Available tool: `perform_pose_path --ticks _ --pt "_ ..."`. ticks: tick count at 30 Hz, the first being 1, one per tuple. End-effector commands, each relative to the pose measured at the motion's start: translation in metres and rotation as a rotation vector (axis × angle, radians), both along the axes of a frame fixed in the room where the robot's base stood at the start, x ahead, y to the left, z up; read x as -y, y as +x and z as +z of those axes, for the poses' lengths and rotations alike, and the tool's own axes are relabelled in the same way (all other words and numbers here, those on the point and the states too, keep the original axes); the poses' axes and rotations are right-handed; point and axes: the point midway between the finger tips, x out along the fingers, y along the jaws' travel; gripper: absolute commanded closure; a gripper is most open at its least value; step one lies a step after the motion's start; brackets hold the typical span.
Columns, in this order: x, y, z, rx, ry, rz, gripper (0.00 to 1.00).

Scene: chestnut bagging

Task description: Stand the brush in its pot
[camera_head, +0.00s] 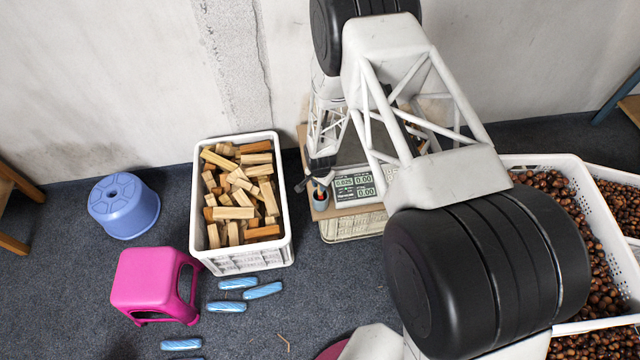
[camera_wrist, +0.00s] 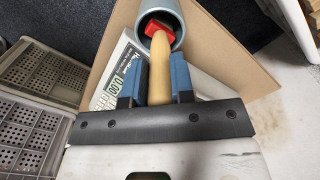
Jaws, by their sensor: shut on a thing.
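My gripper (camera_wrist: 156,78) has its two blue fingers shut on the brush's pale wooden handle (camera_wrist: 162,65). In the head view my gripper (camera_head: 319,172) hangs right above the small grey pot (camera_head: 319,198) at the front left corner of the scale's stand. In the wrist view the pot (camera_wrist: 173,15) is at the top, its mouth facing the camera. The brush's bristles are not visible.
A scale with a lit display (camera_head: 354,187) stands right of the pot on a brown board (camera_wrist: 235,65). A white crate of wood pieces (camera_head: 286,200) is to the left. Chestnut crates (camera_head: 577,190) are at the right. Pink (camera_head: 150,280) and blue stools (camera_head: 125,207) stand at the left.

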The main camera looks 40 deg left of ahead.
Motion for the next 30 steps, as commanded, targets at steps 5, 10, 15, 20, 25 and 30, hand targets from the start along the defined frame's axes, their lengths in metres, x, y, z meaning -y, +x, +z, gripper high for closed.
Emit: perform_pose_path --ticks 5,10,15,20,25,30 --pt "0.0 0.0 0.0 0.0 0.0 0.0 0.56" --pt "0.0 0.0 0.0 0.0 0.0 0.0 0.47" --pt "0.0 0.0 0.0 0.0 0.0 0.0 0.47" --pt "0.0 0.0 0.003 0.0 0.0 0.0 0.47" --pt "0.0 0.0 0.014 0.001 0.001 0.0 0.47" --pt "0.0 0.0 0.03 0.001 0.001 0.0 0.47"
